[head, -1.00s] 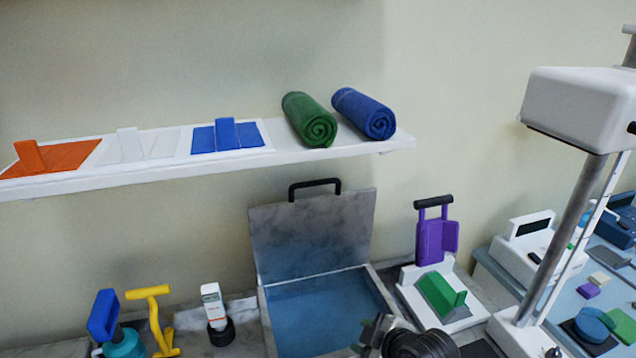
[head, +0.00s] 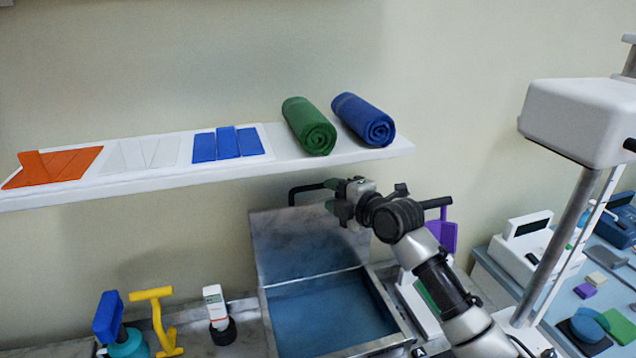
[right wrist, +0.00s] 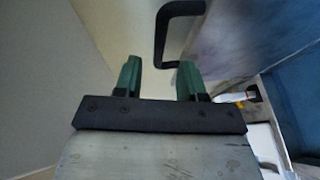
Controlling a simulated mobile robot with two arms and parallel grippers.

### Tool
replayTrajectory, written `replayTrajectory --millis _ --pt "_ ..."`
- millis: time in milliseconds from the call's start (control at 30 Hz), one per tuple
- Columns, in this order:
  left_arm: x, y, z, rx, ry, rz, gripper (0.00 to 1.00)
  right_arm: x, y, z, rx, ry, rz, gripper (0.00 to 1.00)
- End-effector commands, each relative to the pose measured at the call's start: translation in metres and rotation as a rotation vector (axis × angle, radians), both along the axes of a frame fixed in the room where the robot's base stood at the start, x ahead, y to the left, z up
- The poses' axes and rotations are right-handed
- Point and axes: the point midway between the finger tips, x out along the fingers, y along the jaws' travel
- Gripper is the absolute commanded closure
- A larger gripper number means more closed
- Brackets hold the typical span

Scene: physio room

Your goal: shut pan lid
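The grey metal pan lid (head: 300,243) stands raised at the back of the pan (head: 389,341), which holds blue liquid. The lid's black handle (head: 296,192) is on its top edge. My right gripper (head: 333,196) is at the lid's top right, by the handle, and covers part of both. In the right wrist view its green fingers (right wrist: 160,78) are apart with nothing between them. The handle (right wrist: 163,35) shows just beyond the fingertips, and the lid (right wrist: 240,40) is to the right. Contact with the lid cannot be told. My left gripper is not in view.
A shelf (head: 230,172) above holds a green rolled towel (head: 308,126) and a blue one (head: 363,119). A purple holder (head: 445,236) stands right of the pan, partly behind my arm. A white bottle (head: 216,307) and yellow tool (head: 158,318) stand to the left.

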Motion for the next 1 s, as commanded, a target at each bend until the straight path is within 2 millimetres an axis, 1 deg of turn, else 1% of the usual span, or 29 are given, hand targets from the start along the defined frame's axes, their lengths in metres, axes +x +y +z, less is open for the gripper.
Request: replayTrajectory --millis 33,200,400,600,833,867,1000 --pt "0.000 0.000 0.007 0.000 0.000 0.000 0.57 0.007 0.006 0.002 0.002 0.004 0.000 0.60" --pt "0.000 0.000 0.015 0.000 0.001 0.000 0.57 0.027 0.019 -0.003 0.001 0.003 0.000 0.60" --pt "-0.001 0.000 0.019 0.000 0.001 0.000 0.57 0.041 0.028 -0.007 0.000 0.001 0.001 0.60" --pt "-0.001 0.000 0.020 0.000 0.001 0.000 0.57 0.046 0.032 -0.009 0.000 0.000 0.000 0.60" --pt "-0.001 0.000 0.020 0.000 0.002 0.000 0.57 0.046 0.032 -0.010 -0.001 0.000 0.000 0.60" --pt "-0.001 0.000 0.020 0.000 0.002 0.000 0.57 0.046 0.032 -0.010 -0.001 0.000 0.000 0.63" --pt "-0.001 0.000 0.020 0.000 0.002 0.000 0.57 0.046 0.032 -0.010 -0.001 0.001 0.000 0.84"
